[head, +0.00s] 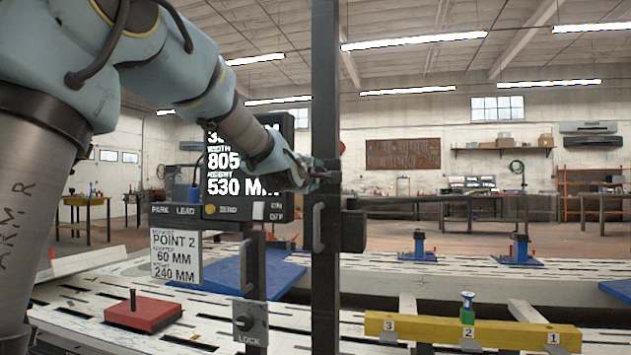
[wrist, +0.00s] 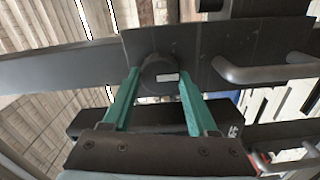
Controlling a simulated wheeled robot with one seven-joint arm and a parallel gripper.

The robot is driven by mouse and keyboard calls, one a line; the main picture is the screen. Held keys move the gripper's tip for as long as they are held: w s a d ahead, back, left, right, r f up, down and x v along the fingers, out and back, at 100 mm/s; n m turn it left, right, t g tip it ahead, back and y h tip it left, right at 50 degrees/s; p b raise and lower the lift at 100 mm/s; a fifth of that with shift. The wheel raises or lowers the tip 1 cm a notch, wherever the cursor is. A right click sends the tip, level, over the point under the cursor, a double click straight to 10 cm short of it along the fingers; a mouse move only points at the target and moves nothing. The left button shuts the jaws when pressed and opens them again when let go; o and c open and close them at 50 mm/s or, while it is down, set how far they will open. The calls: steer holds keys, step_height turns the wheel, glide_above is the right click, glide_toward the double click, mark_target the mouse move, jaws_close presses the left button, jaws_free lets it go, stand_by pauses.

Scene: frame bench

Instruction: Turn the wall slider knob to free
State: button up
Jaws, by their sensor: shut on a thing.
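My gripper (head: 324,177) is at the tall dark upright post (head: 325,100) in the head view. In the wrist view my gripper (wrist: 159,74) has its two teal fingers on either side of a round dark knob (wrist: 158,75) and is shut on it. The knob bears a small white label whose text is too small to read. It sits on a dark plate (wrist: 215,50). In the head view my gripper hides this knob. A second dark knob (head: 244,322) shows lower down, on a plate marked LOCK.
A grey handle (wrist: 262,72) is fixed right of the knob in the wrist view. A display panel (head: 232,175) stands left of the post. A red block with a peg (head: 143,314) and a yellow numbered bar (head: 470,330) are on the slatted bench (head: 75,310).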

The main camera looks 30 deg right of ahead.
stand_by(0.4)
steer(key=o, duration=1.4)
steer(key=b+v, duration=0.1)
steer(key=v, duration=1)
steer(key=shift+b, duration=0.3)
steer(key=shift+w, duration=0.1)
